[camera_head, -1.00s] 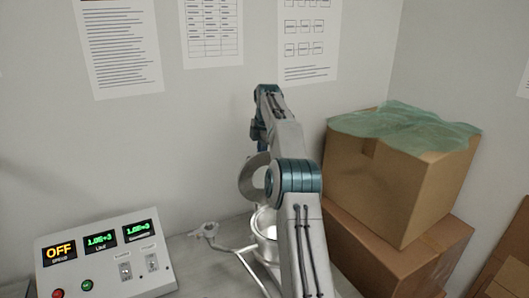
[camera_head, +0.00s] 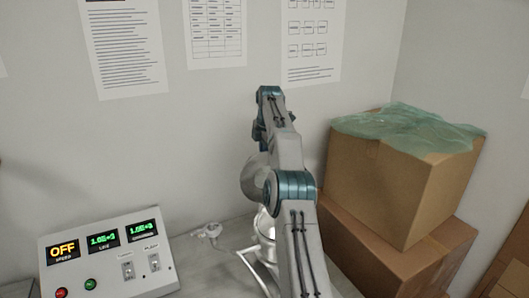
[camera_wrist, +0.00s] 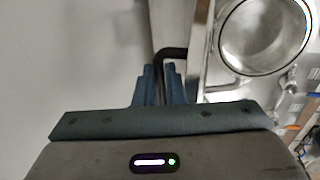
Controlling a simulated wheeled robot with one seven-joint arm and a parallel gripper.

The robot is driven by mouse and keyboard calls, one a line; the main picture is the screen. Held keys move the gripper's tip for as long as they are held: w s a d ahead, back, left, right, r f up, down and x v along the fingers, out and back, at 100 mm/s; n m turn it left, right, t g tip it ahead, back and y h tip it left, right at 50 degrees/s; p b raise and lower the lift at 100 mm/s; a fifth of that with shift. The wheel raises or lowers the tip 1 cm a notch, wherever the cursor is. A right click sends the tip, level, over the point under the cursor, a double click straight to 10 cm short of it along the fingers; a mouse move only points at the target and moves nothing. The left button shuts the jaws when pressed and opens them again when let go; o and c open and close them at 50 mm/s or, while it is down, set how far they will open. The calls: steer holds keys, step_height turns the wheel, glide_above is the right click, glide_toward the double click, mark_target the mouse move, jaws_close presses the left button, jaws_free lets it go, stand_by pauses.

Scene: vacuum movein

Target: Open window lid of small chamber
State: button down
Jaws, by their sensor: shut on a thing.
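The small metal chamber (camera_head: 265,225) stands on the table behind my arm, which hides much of it. Its round window lid (camera_head: 255,172) stands raised above it, partly behind my arm. In the wrist view the chamber's round opening (camera_wrist: 265,38) is uncovered at the upper right. The lid (camera_wrist: 201,45) shows nearly edge-on beside the opening. A black bent handle (camera_wrist: 173,53) runs from the lid to my gripper (camera_wrist: 165,85). The gripper's blue fingers are shut on this handle. My gripper is hidden in the head view.
A control box (camera_head: 108,255) with an "OFF" display stands at the lower left. Stacked cardboard boxes (camera_head: 385,190), the top one under green film (camera_head: 405,130), stand close right of my arm. The wall is behind. A small metal fitting (camera_head: 208,231) lies left of the chamber.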

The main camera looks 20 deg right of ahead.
steer(key=c, duration=1.6)
jaws_free()
steer(key=shift+a+f, duration=0.1)
steer(key=shift+f, duration=0.3)
steer(key=shift+o, duration=0.5)
steer(key=shift+w, duration=0.2)
steer(key=shift+s+r, duration=0.1)
steer(key=shift+r, duration=0.1)
steer(key=shift+r, duration=0.1)
